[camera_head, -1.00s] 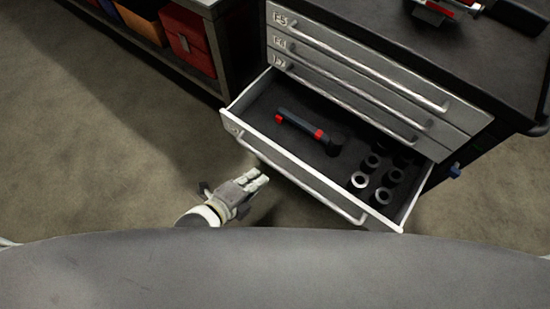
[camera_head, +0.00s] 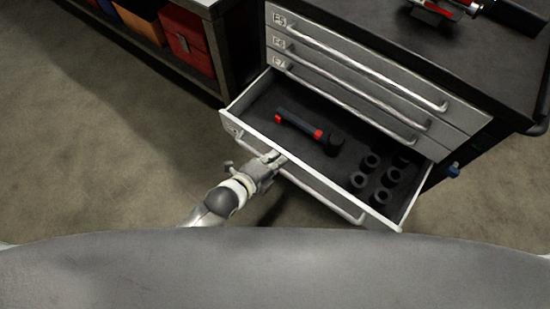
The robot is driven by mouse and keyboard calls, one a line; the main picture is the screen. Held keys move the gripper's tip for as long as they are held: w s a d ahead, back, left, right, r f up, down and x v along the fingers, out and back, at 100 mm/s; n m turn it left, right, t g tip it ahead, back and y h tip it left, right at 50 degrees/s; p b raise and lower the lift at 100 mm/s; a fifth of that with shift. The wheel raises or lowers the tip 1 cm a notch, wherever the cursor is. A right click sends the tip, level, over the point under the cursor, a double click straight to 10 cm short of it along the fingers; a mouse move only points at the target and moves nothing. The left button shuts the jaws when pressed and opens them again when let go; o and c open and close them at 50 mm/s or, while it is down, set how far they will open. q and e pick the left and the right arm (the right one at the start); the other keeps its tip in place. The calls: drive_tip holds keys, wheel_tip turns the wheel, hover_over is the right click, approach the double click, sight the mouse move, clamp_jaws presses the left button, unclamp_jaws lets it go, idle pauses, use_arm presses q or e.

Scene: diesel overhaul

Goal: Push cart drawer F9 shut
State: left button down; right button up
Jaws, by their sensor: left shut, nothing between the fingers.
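The grey cart (camera_head: 460,120) has one drawer (camera_head: 262,138) pulled out below several shut drawers. Its own label is too small to read. In it lie a black and red ratchet-like tool (camera_head: 298,122) and several dark sockets (camera_head: 372,160). A long bar handle (camera_head: 335,203) runs along its front. My left gripper (camera_head: 280,158) is shut and empty, its fingertips at the drawer's front face, left of the middle. I cannot tell whether they touch it. My right gripper is out of view.
A dark shelf unit (camera_head: 222,45) with red and orange boxes (camera_head: 190,42) stands at the upper left, beside the cart. A red and grey part (camera_head: 440,10) lies on the cart's top. The floor (camera_head: 100,150) to the left is clear.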

use_arm(q)
drive_tip(key=shift+w+d, duration=0.3)
drive_tip(key=shift+w, duration=0.1)
drive_tip(key=w+d+b, duration=0.4)
drive_tip(key=w+d, duration=0.7)
drive_tip(key=w, duration=0.5)
drive_tip(key=shift+d+b, duration=0.35)
drive_tip(key=shift+b, duration=0.05)
